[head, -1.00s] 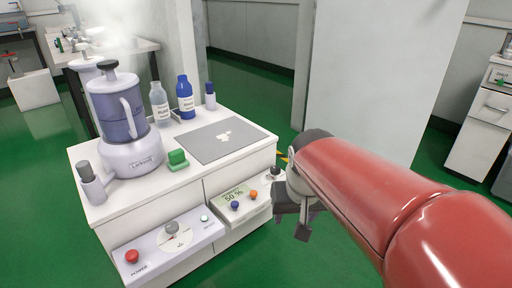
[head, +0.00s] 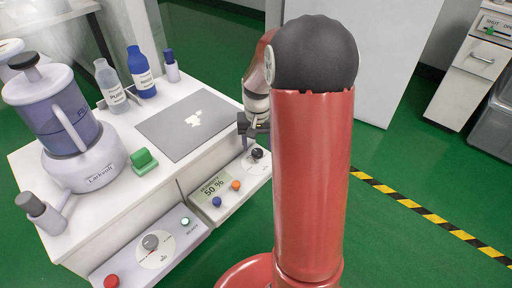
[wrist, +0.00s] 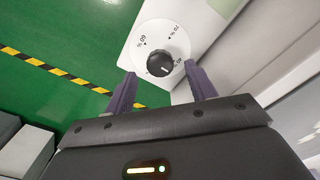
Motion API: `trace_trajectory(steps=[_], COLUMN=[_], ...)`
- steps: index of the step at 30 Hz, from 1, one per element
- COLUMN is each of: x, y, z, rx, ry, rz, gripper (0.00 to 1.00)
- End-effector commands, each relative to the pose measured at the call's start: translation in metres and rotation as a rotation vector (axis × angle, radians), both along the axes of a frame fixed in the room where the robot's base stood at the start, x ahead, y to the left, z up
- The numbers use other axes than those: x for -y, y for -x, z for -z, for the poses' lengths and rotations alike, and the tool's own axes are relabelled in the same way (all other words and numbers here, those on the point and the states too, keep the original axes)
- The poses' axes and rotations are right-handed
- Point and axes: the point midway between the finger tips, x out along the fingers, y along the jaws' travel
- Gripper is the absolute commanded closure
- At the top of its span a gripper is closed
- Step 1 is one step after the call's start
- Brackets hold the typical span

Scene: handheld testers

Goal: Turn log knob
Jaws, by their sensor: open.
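A black round knob (wrist: 162,62) with a short white pointer mark sits on a white round dial with printed percent marks, 60 and 70 among them. In the head view the black knob (head: 257,153) is at the right end of the humidity panel. My gripper (wrist: 160,82) is open and empty. Its two purple-grey fingers point toward the dial, with the knob between and slightly beyond their tips in the wrist view. In the head view my gripper (head: 254,124) is above the knob, partly hidden by my red arm. Contact with the knob cannot be told.
The humidity panel (head: 216,188) reads 50 % and has blue and orange buttons. A grey knob (head: 150,242) and red power button (head: 111,281) are on the lower-left panel. A blender (head: 72,130), bottles and a green block (head: 143,160) stand on the cabinet top.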

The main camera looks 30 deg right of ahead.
Motion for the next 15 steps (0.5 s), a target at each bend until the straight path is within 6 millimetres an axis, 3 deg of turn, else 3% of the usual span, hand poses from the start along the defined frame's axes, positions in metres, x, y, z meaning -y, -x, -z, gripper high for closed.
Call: trace_trajectory(steps=[6, 15], x=[0.0, 0.0], y=[0.0, 0.0], z=[0.023, 0.025], rx=[0.0, 0.002], ry=[0.0, 0.001], rz=[0.001, 0.001], gripper=[0.44, 0.44])
